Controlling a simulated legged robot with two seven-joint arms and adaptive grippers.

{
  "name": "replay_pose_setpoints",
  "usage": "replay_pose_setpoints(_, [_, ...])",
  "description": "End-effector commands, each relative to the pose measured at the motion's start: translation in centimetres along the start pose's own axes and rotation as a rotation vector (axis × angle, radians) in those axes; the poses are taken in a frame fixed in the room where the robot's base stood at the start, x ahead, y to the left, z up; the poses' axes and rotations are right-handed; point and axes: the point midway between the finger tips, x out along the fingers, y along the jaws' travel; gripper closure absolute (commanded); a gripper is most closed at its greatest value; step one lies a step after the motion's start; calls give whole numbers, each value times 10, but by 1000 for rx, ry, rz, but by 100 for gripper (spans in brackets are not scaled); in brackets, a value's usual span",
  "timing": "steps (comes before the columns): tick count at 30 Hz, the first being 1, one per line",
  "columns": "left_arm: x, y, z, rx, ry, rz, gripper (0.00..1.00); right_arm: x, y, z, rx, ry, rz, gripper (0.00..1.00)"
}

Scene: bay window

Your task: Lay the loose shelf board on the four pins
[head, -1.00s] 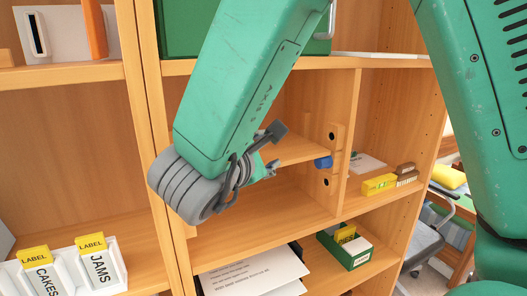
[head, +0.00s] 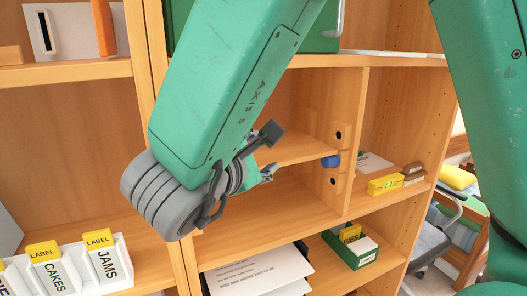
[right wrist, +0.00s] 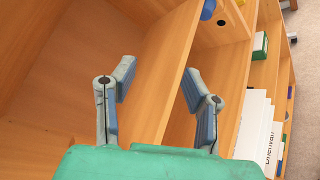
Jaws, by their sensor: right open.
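The loose shelf board (head: 300,148) is a plain wooden board in the middle compartment of the bookcase, and it also shows in the right wrist view (right wrist: 172,80). A blue pin (head: 331,161) is at its right front corner; it also shows in the right wrist view (right wrist: 208,9). I cannot tell whether the board rests on the pins; the others are hidden or unclear. My right gripper (head: 267,173) is at the board's front edge. In the right wrist view its two fingers (right wrist: 158,84) are open, one on each side of the board. My left gripper is out of view.
An upright divider (head: 356,140) stands right of the board. A green box (head: 350,245) and papers (head: 255,270) lie on the shelf below. Yellow-topped label holders (head: 70,262) stand lower left. A yellow block (head: 385,185) lies in the right compartment.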

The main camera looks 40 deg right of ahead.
Motion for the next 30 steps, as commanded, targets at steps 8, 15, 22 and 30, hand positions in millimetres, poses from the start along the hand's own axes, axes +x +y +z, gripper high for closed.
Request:
replay_pose_setpoints(8, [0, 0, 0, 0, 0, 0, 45, -8, 0, 0, 0, 0, 0, 59])
replay_pose_setpoints(15, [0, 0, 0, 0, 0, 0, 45, -13, 0, 0, 0, 0, 1, 59])
replay_pose_setpoints(22, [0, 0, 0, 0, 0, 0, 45, -31, 0, 0, 0, 1, 0, 59])
replay_pose_setpoints(30, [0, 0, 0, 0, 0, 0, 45, -33, 0, 0, -1, 0, 0, 59])
